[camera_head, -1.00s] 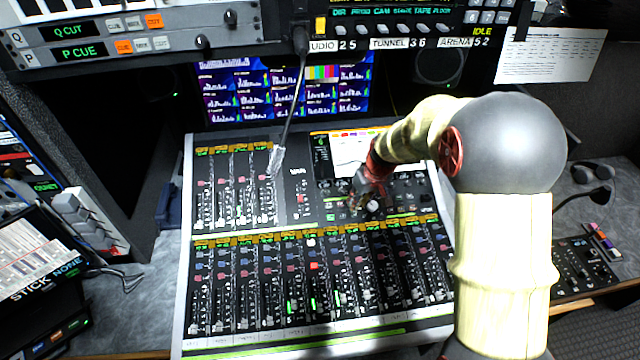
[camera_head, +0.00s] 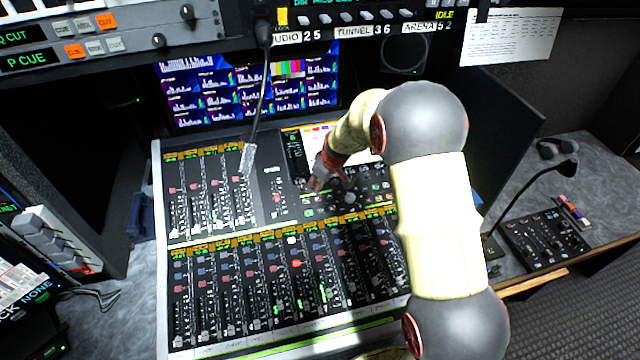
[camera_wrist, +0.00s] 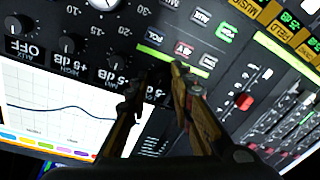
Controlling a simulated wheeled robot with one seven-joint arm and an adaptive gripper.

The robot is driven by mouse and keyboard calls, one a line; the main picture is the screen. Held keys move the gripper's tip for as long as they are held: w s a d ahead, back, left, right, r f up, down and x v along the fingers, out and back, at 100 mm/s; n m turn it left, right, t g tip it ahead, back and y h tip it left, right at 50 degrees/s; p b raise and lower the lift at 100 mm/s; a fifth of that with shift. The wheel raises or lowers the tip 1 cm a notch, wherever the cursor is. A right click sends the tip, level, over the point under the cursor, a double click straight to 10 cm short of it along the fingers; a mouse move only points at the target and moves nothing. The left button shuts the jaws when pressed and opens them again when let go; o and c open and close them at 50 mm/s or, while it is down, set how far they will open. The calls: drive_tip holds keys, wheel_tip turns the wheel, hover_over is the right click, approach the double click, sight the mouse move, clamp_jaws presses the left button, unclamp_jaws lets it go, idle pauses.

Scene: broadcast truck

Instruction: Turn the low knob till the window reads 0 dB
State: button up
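The mixing console (camera_head: 160,290) fills the middle of the head view, with its lit screen near the top right. My gripper (camera_head: 345,184) points down at the knob area just below that screen. In the wrist view the panel appears upside down, with a row of dark knobs (camera_wrist: 70,43) beside small windows. One window reads OFF (camera_wrist: 24,48) and others show dB values (camera_wrist: 76,68), some partly cut off. My gripper (camera_wrist: 157,82) has its two fingers apart, with a dark shape between the tips, perhaps a knob. Contact cannot be told. The low knob's label and window are not readable.
A gooseneck microphone (camera_head: 258,110) leans over the console's upper left. Faders and coloured buttons lie close around my gripper. A red fader cap (camera_wrist: 244,101) shows in the wrist view. A small control panel (camera_head: 545,240) with a gooseneck lamp stands at the right.

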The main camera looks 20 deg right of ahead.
drive_tip(key=shift+f, duration=0.1)
drive_tip(key=shift+c, duration=0.9)
drive_tip(key=c, duration=0.4)
clamp_jaws()
drive_tip(key=shift+m+t, duration=0.3)
drive_tip(key=shift+m, duration=2.6)
drive_tip(key=o, duration=0.6)
unclamp_jaws()
